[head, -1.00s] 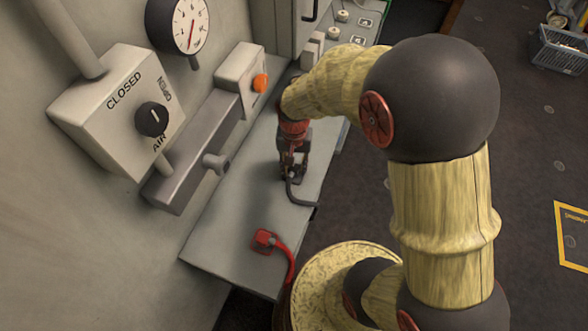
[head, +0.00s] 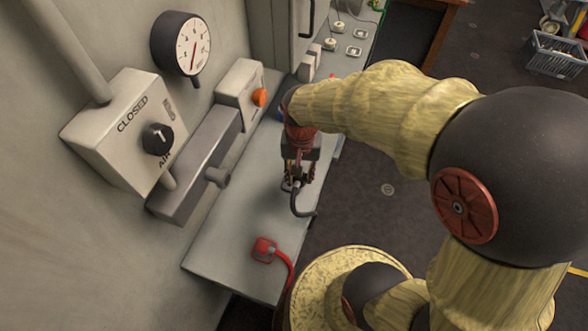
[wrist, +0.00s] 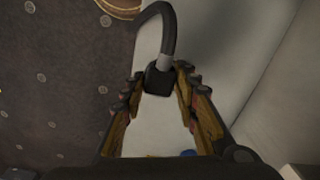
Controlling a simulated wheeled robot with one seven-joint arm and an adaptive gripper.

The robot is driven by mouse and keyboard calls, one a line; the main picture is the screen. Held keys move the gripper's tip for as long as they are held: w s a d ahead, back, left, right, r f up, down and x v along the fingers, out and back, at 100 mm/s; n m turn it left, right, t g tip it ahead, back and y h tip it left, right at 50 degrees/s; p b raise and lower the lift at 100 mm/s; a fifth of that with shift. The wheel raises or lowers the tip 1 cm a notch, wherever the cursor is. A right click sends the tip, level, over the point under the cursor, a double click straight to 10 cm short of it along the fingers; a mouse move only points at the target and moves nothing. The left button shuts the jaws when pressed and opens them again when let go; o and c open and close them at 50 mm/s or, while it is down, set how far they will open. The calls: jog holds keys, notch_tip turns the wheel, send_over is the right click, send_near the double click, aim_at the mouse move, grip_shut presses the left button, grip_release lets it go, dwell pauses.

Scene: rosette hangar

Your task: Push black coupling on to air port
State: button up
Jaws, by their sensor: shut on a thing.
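The black coupling (head: 296,185) with its black hose is between the fingers of my gripper (head: 298,180), over the grey shelf. In the wrist view the coupling (wrist: 158,78) sits at the fingertips of my gripper (wrist: 157,83), its hose curving up and away. My gripper is shut on it. Whether the coupling touches the shelf I cannot tell. The air port (head: 218,176) appears as a short grey stub sticking out of the grey rail on the wall, left of my gripper and apart from the coupling. Its opening is not clear.
A red coupling (head: 264,249) with a red hose lies on the near part of the shelf (head: 225,255). On the wall are a gauge (head: 194,45), a valve box (head: 120,125) reading CLOSED with a black knob, and an orange button (head: 260,97). The shelf between gripper and rail is clear.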

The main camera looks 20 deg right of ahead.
jog(key=s+r+p, duration=0.1)
jog(key=s+r, duration=0.2)
jog(key=s, duration=0.5)
jog(key=shift+s+r+p, duration=0.2)
jog(key=shift+s+p, duration=0.1)
